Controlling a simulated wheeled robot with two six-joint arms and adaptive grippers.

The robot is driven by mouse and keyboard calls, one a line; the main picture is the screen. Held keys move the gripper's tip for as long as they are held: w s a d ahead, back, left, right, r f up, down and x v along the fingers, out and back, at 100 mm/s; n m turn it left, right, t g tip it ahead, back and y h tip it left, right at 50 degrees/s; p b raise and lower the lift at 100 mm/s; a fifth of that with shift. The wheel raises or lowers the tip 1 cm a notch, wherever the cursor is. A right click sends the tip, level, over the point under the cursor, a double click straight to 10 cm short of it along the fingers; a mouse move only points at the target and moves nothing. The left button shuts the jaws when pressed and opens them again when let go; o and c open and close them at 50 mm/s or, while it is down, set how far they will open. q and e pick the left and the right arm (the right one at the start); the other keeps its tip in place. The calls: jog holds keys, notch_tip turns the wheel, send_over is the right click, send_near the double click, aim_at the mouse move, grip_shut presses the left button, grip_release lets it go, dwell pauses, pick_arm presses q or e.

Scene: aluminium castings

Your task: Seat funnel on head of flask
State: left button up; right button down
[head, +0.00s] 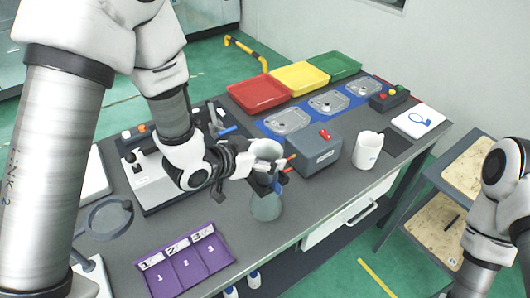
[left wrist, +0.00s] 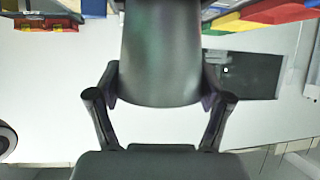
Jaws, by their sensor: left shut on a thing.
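In the left wrist view, a smooth grey-green body, likely the funnel (left wrist: 160,60), sits between the two fingers (left wrist: 160,92). The flask (head: 266,207), grey-green and translucent, stands upright on the table directly below the gripper. The gripper hides the flask's head and the funnel's lower end, so I cannot tell whether they touch. My right gripper is out of view.
A grey box (head: 318,152) with a red top piece and a white mug (head: 368,151) stand to the right. A purple numbered tray (head: 186,262) lies front left, near a magnifier (head: 105,219). Red (head: 258,93), yellow and green trays line the back. Bare table surrounds the flask's front.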

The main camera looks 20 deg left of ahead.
pick_arm(q)
jog(key=o, duration=1.2)
jog(key=shift+c, duration=0.2)
notch_tip(320, 180, up, 10)
